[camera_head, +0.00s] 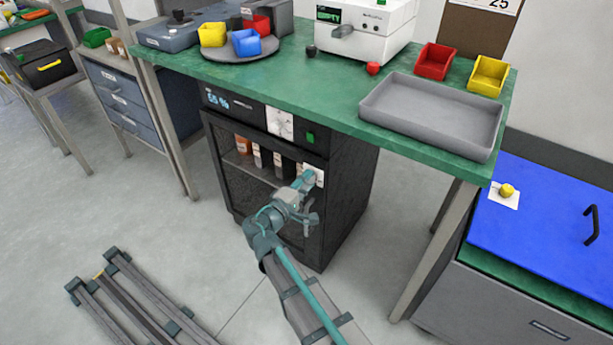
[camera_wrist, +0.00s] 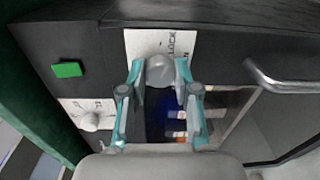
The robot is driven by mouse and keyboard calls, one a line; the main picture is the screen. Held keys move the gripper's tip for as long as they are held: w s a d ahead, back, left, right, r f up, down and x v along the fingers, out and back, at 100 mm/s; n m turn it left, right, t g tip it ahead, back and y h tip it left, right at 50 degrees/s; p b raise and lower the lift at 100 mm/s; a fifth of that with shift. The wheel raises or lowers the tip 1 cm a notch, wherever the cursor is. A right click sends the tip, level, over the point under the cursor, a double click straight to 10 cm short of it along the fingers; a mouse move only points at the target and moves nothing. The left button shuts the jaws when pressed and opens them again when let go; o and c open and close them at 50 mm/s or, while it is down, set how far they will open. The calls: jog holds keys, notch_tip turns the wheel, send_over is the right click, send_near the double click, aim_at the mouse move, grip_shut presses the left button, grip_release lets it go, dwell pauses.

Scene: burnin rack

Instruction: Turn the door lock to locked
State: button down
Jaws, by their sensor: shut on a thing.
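The black cabinet under the green bench has a glass door (camera_head: 245,178) that looks closed. A white plate (camera_head: 320,172) at the door's upper right corner carries the lock; the wrist view shows the plate (camera_wrist: 134,44) with part of the word "LOCK". My gripper (camera_head: 306,181) reaches up to this plate. In the wrist view my gripper (camera_wrist: 160,72) is shut on the grey lock knob (camera_wrist: 159,70), one finger on each side. The knob's pointing direction is hard to tell. In the head view my gripper hides the knob.
A metal door handle (camera_wrist: 285,82) is close to the right of my gripper. A green button (camera_wrist: 67,69) and a white dial plate (camera_head: 280,123) are on the cabinet's upper panel. The bench top (camera_head: 335,95) overhangs the cabinet. Open floor lies in front.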

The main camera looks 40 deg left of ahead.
jog(key=shift+n+p, duration=1.55)
jog(key=shift+n, duration=0.65)
jog(key=shift+f, duration=0.1)
jog(key=c, duration=0.9)
grip_release()
jog(key=shift+o, duration=0.2)
jog(key=s, duration=1.2)
jog(key=shift+d+r, duration=0.25)
jog(key=shift+d, duration=0.05)
jog(key=shift+d+h, duration=0.1)
jog(key=shift+h, duration=0.2)
